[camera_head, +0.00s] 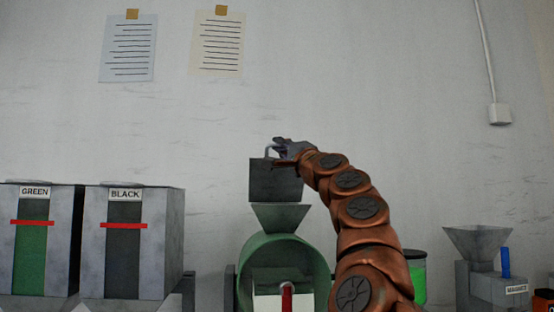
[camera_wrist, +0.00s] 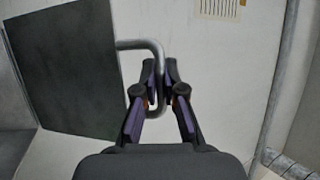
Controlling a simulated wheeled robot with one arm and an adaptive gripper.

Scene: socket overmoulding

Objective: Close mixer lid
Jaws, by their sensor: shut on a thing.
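The mixer (camera_head: 252,256) is a green drum with a grey funnel-shaped hopper (camera_head: 280,217) on top. Its dark square lid (camera_head: 275,184) stands upright above the hopper, so it is open. A bent metal handle (camera_head: 267,151) sticks up from the lid's top edge. My gripper (camera_head: 280,148) is at this handle, reaching in from the right. In the wrist view, the lid (camera_wrist: 68,70) fills the left side, and my gripper (camera_wrist: 160,76) is shut on the handle (camera_wrist: 143,44), with a finger on each side of the bar.
Grey bins labelled GREEN (camera_head: 58,245) and BLACK (camera_head: 158,240) stand at the left. A grey machine with a funnel (camera_head: 477,240) stands at the right. A green container (camera_head: 418,278) is partly hidden behind my arm.

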